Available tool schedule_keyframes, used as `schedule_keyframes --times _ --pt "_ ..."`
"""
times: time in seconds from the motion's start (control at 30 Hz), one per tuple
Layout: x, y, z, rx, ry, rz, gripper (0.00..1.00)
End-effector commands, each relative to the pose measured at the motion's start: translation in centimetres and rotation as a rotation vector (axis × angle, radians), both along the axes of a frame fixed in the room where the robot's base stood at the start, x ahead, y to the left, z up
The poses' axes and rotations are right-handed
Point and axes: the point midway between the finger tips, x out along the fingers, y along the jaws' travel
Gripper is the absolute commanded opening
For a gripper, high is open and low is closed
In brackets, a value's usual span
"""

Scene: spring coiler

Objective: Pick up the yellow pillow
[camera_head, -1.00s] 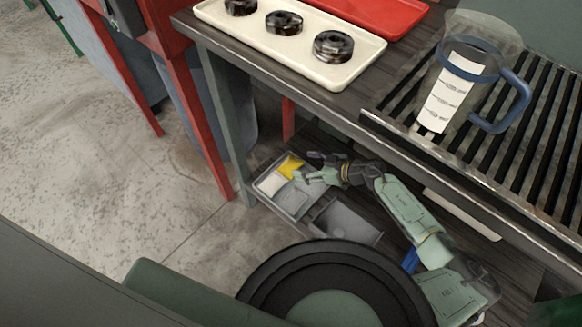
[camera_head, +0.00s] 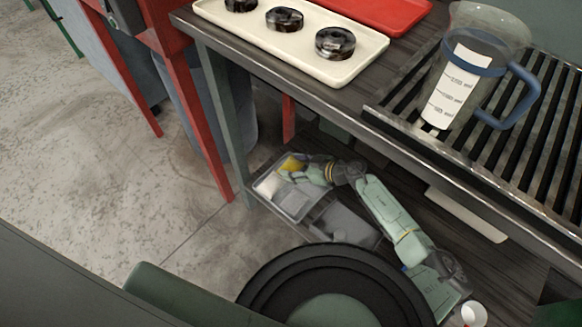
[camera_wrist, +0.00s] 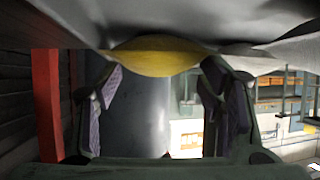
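The yellow pillow (camera_head: 292,162) lies in the back part of a grey divided bin (camera_head: 262,194) on the lower shelf. It is partly hidden by my gripper (camera_head: 303,174), which is close beside it in the head view. In the wrist view the yellow pillow (camera_wrist: 155,57) is a rounded shape at the top, across the gap between the fingertips of my gripper (camera_wrist: 160,78). The two fingers stand wide apart with no object clearly held between them. I cannot tell whether they touch the pillow.
A white item (camera_head: 271,185) lies in the bin near the pillow; it seems to show in the wrist view (camera_wrist: 250,62) too. The table edge (camera_head: 300,97) overhangs the shelf. Above are a cream tray (camera_head: 350,72) with dark rings and a measuring jug (camera_head: 452,90). A red post (camera_head: 205,140) stands left.

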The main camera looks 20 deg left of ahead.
Motion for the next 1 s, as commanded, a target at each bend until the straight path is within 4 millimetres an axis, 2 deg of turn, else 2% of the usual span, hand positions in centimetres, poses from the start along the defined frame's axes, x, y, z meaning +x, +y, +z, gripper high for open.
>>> schedule_keyframes --times 0.17,0.47,0.67,0.8,1.0 --pt "0.0 0.0 0.0 0.0 0.0 0.0 0.39" --pt "0.0 0.0 0.3 0.0 -0.001 0.0 0.38" --pt "0.0 0.0 1.9 -0.001 -0.001 0.002 0.38" --pt "0.1 0.0 4.0 -0.002 -0.003 0.003 0.38" --pt "-3.0 -3.3 4.2 -0.001 0.001 -0.004 0.38"
